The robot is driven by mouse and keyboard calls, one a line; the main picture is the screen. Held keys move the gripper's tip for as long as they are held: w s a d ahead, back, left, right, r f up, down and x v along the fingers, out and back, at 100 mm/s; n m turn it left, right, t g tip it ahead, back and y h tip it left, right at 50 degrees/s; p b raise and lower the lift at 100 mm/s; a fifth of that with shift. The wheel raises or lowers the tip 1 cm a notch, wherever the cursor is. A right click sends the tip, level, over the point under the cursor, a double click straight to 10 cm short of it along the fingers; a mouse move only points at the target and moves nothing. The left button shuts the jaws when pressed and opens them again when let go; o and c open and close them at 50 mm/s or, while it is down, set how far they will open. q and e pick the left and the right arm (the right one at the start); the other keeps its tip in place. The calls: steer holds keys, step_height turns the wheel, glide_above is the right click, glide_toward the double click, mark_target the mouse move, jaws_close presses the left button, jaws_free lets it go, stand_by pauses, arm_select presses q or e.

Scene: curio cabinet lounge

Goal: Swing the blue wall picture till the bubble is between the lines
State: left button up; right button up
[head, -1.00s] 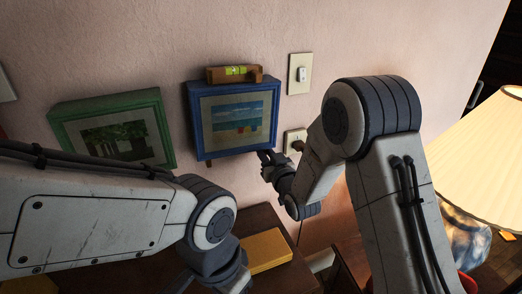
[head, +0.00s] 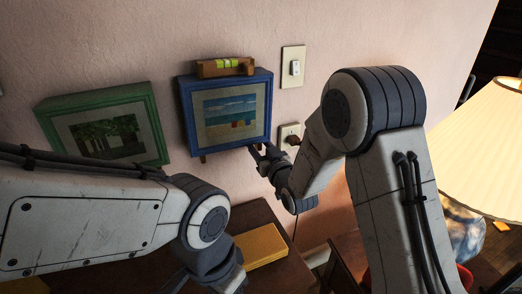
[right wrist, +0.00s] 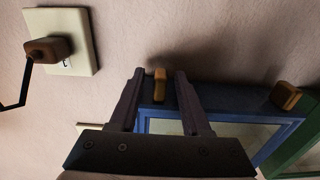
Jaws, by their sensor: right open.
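The blue wall picture (head: 183,120) hangs on the pink wall, its top edge rising slightly to the right in the head view. A wooden spirit level (head: 205,70) with a green vial (head: 226,63) sits on top; the bubble's place against the lines is too small to tell. My right gripper (head: 258,150) is open at the picture's lower right corner. In the right wrist view, its fingers (right wrist: 159,74) stand on either side of a brown peg (right wrist: 160,88) on the blue frame (right wrist: 215,100), with gaps showing. My left gripper is out of view; only its arm shows.
A green picture (head: 105,130) hangs to the left. A light switch (head: 292,67) and an outlet with a plug (head: 290,136) are close on the right. A yellow book (head: 262,245) lies on the cabinet below. A lamp (head: 485,150) stands at far right.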

steer(key=b+v, duration=0.1)
steer(key=v, duration=0.5)
steer(key=shift+s+d+f, duration=0.1)
steer(key=shift+s+d, duration=0.05)
steer(key=shift+s, duration=0.05)
steer(key=shift+b+v, duration=1.9)
steer(key=shift+b, duration=0.45)
steer(key=s+a+f+n+g+h+p, duration=0.1)
steer(key=s+a+g+p, duration=0.1)
steer(key=s+g+p, duration=0.3)
steer(key=s+a+f+g+h+p, duration=0.1)
steer(key=s+a+g+h+p, duration=0.1)
steer(key=s+g, duration=0.3)
steer(key=s+d+r+g+h+p, duration=0.1)
steer(key=s+g, duration=0.1)
steer(key=s, duration=0.5)
steer(key=s+d+r+n+g+h+p, duration=0.1)
steer(key=s+g+p, duration=0.1)
steer(key=s, duration=0.4)
steer(key=s+d+r+n+g+p, duration=0.1)
steer(key=s+d+g+p, duration=0.1)
steer(key=s, duration=0.5)
steer(key=shift+s+r+g+h, duration=0.3)
steer(key=shift+r+h, duration=0.05)
steer(key=shift+h, duration=0.05)
